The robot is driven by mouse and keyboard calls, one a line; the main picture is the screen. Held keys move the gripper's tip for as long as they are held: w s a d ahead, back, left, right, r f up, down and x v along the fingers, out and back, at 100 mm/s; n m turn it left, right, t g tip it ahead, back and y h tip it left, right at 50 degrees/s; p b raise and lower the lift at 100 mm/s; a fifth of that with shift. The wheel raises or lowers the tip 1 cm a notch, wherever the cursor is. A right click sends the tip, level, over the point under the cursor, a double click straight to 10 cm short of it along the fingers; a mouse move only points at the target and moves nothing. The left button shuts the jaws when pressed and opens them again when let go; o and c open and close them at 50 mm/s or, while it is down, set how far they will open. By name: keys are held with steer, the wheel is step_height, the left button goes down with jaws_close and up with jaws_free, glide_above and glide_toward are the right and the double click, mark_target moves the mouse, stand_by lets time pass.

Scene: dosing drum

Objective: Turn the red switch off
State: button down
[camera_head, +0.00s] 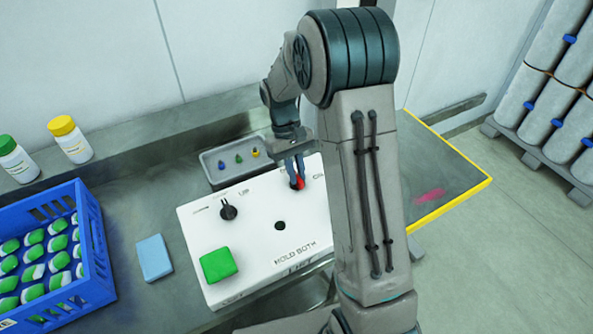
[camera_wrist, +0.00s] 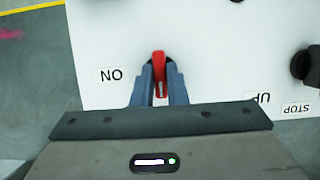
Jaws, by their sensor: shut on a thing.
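The red switch (camera_head: 299,183) is on the upper right of a white control panel (camera_head: 262,256). In the wrist view the red switch (camera_wrist: 159,70) shows as a narrow lever between my fingertips. A label reading "ON" (camera_wrist: 111,75) is beside it, upside down in that view. My gripper (camera_head: 296,175) points down over the panel, and its two blue-grey fingers are shut on the red switch. The fingers hide part of the switch, and my arm covers the panel's right side in the head view.
A black knob (camera_head: 228,211) and a green block (camera_head: 218,265) are on the panel. A grey tray (camera_head: 235,163) with small coloured pieces stands behind it. Two bottles stand at the back left.

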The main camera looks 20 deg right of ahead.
steer(key=c, duration=1.4)
jaws_free()
steer(key=shift+c, duration=0.2)
steer(key=v, duration=1.4)
steer(key=shift+b, duration=0.35)
steer(key=s+d+m+t+y, duration=0.1)
steer(key=s+m+t, duration=0.2)
steer(key=s, duration=2.1)
steer(key=t, duration=0.4)
steer(key=shift+d+f, duration=0.2)
steer(key=shift+d, duration=0.2)
